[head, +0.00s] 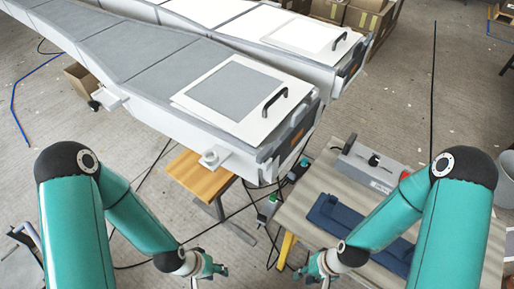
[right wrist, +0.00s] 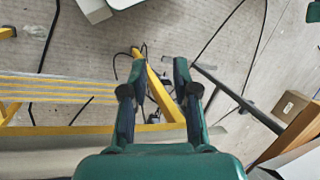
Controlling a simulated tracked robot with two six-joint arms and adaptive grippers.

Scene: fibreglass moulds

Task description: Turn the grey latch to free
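A long grey mould (head: 150,62) with white edges runs from the upper left to the middle of the head view. A small light grey fitting with a round top (head: 211,156) sits on its near side edge; it may be the latch, but it is too small to tell its position. A similar bracket (head: 108,99) sits further back. My left gripper (head: 210,272) is low in the head view, apart from the mould; its finger opening is unclear. My right gripper (head: 316,270) is lower right of the mould; its fingers are spread and empty in the right wrist view (right wrist: 158,64).
A white-framed panel with a black handle (head: 275,101) lies on the mould. A second mould (head: 300,38) stands behind. A wooden stool (head: 199,174) is below the near edge. A bench (head: 300,213) at right bears a grey box (head: 372,166) and dark blue piece (head: 345,222). Cables cross the floor.

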